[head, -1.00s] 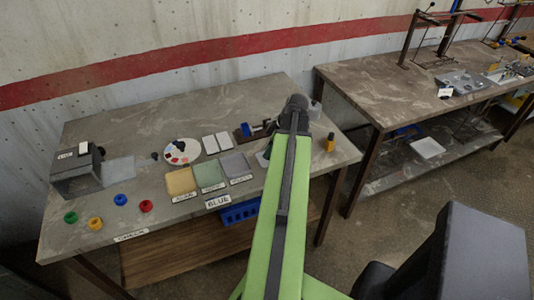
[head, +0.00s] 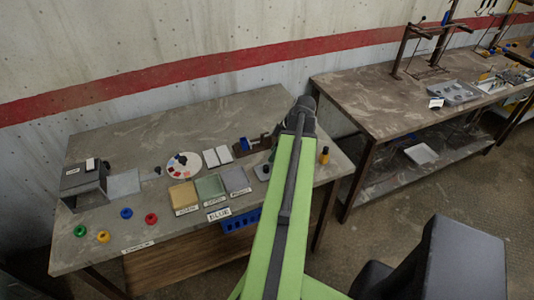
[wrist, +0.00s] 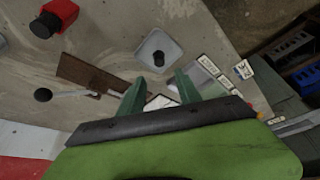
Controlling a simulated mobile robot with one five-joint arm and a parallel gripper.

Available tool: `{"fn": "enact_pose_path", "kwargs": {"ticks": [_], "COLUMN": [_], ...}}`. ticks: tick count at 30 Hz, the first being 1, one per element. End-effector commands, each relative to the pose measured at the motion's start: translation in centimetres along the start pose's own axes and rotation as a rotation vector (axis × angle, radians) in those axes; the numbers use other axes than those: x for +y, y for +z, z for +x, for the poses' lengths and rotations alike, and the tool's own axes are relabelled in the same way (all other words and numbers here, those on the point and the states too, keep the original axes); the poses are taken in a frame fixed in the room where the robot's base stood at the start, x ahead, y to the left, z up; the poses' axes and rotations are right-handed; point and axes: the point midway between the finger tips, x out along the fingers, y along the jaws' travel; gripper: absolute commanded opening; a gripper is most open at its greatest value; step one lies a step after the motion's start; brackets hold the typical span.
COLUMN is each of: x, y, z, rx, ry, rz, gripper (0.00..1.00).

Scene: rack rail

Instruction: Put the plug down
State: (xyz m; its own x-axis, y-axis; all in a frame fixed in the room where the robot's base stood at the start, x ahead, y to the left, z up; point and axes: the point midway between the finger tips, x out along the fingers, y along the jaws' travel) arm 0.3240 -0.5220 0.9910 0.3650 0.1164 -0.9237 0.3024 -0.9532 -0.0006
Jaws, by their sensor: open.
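My gripper (wrist: 158,88) is open in the wrist view, its two green fingers apart with nothing seen between the tips. Just beyond the tips is a square grey dish (wrist: 146,42) on the table. A small dark stub (wrist: 158,58) stands in the dish; it may be the plug, but I cannot tell for sure. In the head view my arm hides the gripper, and part of a grey dish (head: 263,171) shows beside the arm on the table (head: 150,120).
A brown block (wrist: 88,72) and a red-and-black object (wrist: 57,17) are near the gripper. In the head view, coloured pads (head: 210,187), a paint palette (head: 184,165), coloured rings (head: 126,213) and a dark box (head: 84,186) stand left. An orange bottle (head: 324,155) stands right of my arm.

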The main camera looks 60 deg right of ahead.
Motion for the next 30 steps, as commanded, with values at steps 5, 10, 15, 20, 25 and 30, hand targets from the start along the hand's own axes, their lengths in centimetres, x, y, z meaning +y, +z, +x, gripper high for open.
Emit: {"fn": "enact_pose_path", "kwargs": {"ticks": [5,10,15,20,25,30], "x": [0.0,0.0,0.0,-0.8,-6.1,-15.1], "y": [-0.2,0.0,0.0,-2.6,-13.3,-23.7], "z": [-3.9,-4.1,-4.0,-2.7,2.3,7.3], "rx": [0.000,0.000,0.000,-0.017,-0.108,-0.231], "ry": [-0.001,-0.001,-0.001,-0.022,-0.088,-0.103], "rz": [0.002,0.000,0.000,0.009,0.068,0.143], "gripper": [0.40,0.40,0.40,0.40,0.40,0.40]}}
